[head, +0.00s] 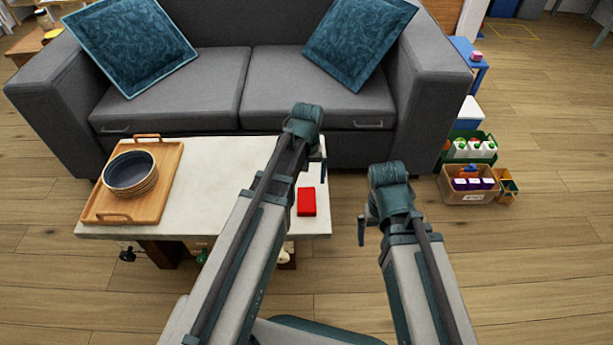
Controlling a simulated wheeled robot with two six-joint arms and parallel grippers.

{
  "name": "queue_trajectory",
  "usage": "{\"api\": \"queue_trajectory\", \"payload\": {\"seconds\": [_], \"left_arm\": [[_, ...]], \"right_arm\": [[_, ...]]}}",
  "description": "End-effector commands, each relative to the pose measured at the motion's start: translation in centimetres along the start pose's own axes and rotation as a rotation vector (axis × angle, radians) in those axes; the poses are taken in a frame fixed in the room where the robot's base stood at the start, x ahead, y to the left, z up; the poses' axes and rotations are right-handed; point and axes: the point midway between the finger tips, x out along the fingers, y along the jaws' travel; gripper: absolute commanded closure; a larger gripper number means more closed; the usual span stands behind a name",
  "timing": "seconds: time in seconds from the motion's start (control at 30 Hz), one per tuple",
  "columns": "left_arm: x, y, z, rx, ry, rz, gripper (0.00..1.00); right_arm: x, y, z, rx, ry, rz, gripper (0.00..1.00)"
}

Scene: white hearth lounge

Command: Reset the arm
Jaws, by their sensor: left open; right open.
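My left arm reaches up the middle of the head view, over the right part of the white table. Its gripper (322,168) shows only in part, beside the arm's far end near the table's right edge. My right arm reaches over the floor to the right of the table. Its gripper (363,228) shows as a small dark part on the left of the arm's far end. Both grippers are open, and I see nothing held in either. Most of each gripper is hidden by my own arm links.
The white table (220,205) bears a wooden tray (165,170) with dark bowls (130,172) and a red box (306,202). A grey sofa (215,80) with blue cushions stands behind. Crates (470,197) with bottles and boxes stand on the right. Floor at lower right is clear.

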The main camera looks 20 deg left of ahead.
Motion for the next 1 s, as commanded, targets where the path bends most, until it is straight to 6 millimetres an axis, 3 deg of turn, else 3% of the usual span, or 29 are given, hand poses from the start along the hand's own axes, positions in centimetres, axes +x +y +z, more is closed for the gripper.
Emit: {"api": "queue_trajectory", "payload": {"seconds": [0.03,0.13,0.57,0.77,1.0], "left_arm": [[-1.2,0.0,0.0,0.000,0.000,0.000,0.00],[-1.8,0.0,0.0,0.000,0.000,0.000,0.00],[-1.7,0.0,0.0,0.000,0.000,0.000,0.00],[-1.0,0.0,0.0,0.000,0.000,0.000,0.00],[1.2,0.0,0.0,0.000,0.000,0.000,0.00]], "right_arm": [[-1.2,0.1,0.1,0.000,0.000,-0.001,0.00],[-1.7,0.1,0.1,0.001,0.000,-0.003,0.00],[-1.7,0.1,0.1,0.001,0.000,-0.004,0.00],[-1.0,0.0,0.1,0.000,0.000,-0.003,0.00],[1.2,-0.1,-0.1,-0.001,0.000,0.000,0.00]]}}
